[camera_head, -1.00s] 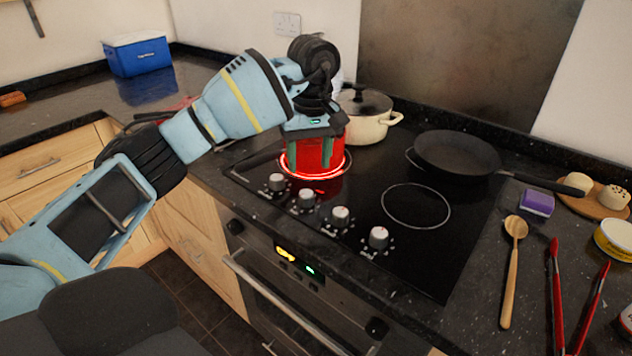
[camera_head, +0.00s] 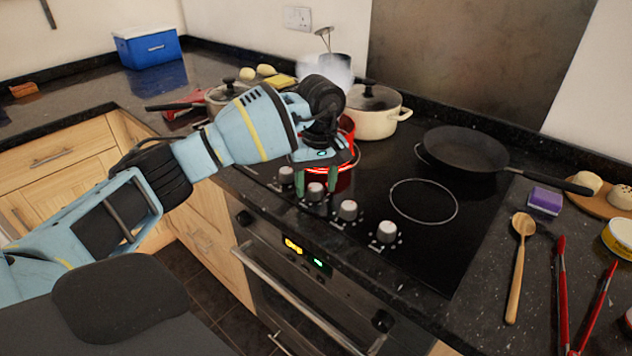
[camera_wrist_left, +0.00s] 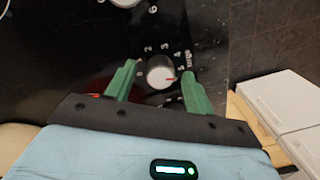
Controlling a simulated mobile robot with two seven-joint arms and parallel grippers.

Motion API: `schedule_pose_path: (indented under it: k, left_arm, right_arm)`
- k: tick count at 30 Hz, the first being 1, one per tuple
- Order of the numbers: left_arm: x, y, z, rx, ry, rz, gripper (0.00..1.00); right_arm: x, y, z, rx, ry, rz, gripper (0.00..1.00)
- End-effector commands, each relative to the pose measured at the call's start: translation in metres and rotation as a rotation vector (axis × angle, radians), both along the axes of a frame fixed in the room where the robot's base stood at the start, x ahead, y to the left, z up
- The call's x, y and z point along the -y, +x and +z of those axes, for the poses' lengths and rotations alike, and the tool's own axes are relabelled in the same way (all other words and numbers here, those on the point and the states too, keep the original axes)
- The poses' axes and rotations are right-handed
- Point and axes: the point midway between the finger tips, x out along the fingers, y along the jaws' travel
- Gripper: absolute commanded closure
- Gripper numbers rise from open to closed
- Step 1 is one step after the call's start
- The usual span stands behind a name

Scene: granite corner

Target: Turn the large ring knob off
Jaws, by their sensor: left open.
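The large ring knob (camera_wrist_left: 160,72) is a round silver-grey knob with a red mark pointing right. Numbers and the word "large" are printed around it in the left wrist view. In the head view this appears to be the second knob from the left (camera_head: 315,191) in the row along the hob's front edge. My left gripper (camera_head: 316,182) is open, with its green fingers on either side of this knob. In the left wrist view the fingertips (camera_wrist_left: 158,72) show gaps to the knob; contact is not visible. My right gripper is out of view.
Other knobs (camera_head: 347,210) stand close by. A cream pot (camera_head: 376,115) and a black frying pan (camera_head: 460,148) are behind. A wooden spoon (camera_head: 520,250) lies right.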

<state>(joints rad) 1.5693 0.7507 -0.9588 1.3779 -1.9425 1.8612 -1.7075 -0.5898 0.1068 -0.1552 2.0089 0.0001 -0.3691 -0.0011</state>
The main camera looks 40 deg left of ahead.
Motion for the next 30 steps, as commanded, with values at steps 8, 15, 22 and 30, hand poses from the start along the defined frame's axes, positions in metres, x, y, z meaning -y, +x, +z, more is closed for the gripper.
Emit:
schedule_pose_path:
  k: [8,15,22,30]
  left_arm:
    - [0.000,0.000,0.000,0.000,0.000,0.000,0.73]
    - [0.000,0.000,0.001,0.000,0.000,0.002,0.91]
    - [0.000,0.000,0.001,0.000,-0.001,0.046,0.91]
    - [0.000,0.000,0.003,0.000,-0.001,0.217,0.91]
  right_arm:
    - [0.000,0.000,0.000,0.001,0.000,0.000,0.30]
    - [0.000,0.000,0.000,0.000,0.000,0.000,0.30]
    - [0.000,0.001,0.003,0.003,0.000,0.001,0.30]
    - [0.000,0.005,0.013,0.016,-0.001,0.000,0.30]
